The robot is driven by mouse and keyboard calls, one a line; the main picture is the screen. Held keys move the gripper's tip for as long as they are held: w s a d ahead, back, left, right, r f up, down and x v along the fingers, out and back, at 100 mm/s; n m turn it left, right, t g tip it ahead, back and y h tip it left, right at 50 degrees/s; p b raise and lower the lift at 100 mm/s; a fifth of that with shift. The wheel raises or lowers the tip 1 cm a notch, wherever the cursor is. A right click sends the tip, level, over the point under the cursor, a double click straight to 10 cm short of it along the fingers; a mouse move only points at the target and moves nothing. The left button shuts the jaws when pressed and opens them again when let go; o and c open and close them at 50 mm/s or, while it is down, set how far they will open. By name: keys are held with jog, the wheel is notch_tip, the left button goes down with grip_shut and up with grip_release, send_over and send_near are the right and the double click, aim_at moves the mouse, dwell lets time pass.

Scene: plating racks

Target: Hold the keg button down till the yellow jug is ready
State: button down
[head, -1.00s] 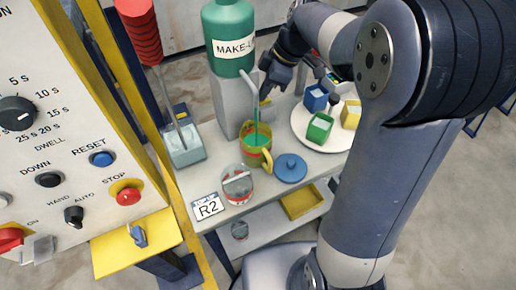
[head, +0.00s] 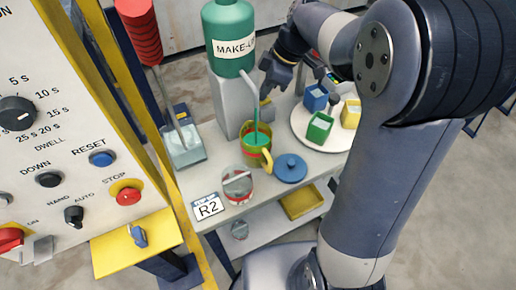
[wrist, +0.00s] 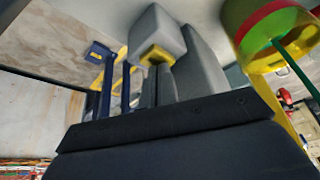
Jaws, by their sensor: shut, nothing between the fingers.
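The green keg (head: 228,25) with a "MAKE-U" label stands on a grey pedestal. Its spout points down to the yellow jug (head: 248,157), and a green stream runs into it. Green liquid shows inside the jug. The jug, with red and green bands, and the stream also show in the wrist view (wrist: 238,18). My gripper (head: 265,95) is shut and empty by the keg's pedestal. The yellow keg button (wrist: 156,54) is just beyond my fingertips (wrist: 159,68) in the wrist view; I cannot tell whether they touch it.
A blue lid (head: 291,168) and a round container with a handle (head: 238,187) sit near the jug. A clear tub (head: 184,153) and an R2 card (head: 208,207) are on the left. A control panel (head: 60,120) stands further left.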

notch_tip(320, 180, up, 7)
jog(key=p, duration=0.5)
dwell(0.5)
jog(key=shift+s+d, duration=0.1)
